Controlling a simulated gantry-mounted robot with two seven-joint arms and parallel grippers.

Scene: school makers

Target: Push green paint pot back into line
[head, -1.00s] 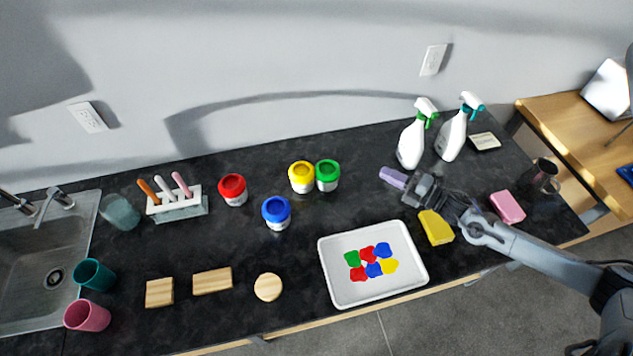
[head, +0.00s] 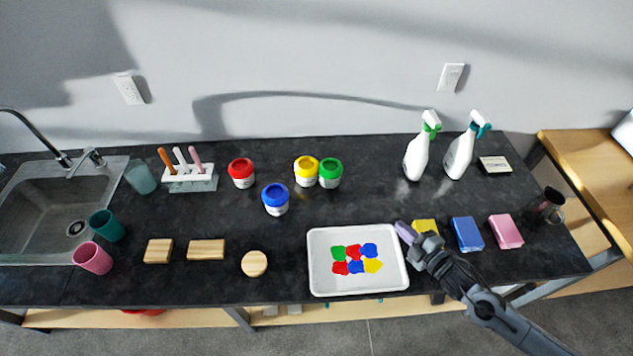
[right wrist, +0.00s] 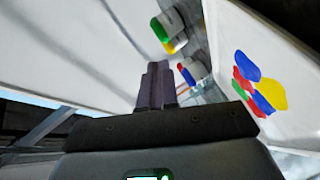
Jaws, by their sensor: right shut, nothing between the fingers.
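The green paint pot (head: 330,174) stands upright on the dark counter, beside and seemingly touching the yellow pot (head: 306,173). The red pot (head: 242,174) stands farther left. The blue pot (head: 275,201) sits nearer the front, between red and yellow. My right gripper (head: 402,230) is shut and empty, over the right edge of the white paint tray (head: 317,274), in front and to the right of the green pot. Its shut fingers also show in the right wrist view (right wrist: 156,86), with the tray's colour blobs at the right. My left gripper is not in view.
Yellow (head: 424,227), blue (head: 467,234) and pink (head: 506,231) sponges lie right of the tray; my gripper partly covers the yellow one. Two spray bottles (head: 415,158) (head: 459,155) stand at the back right. The counter between the green pot and the bottles is clear.

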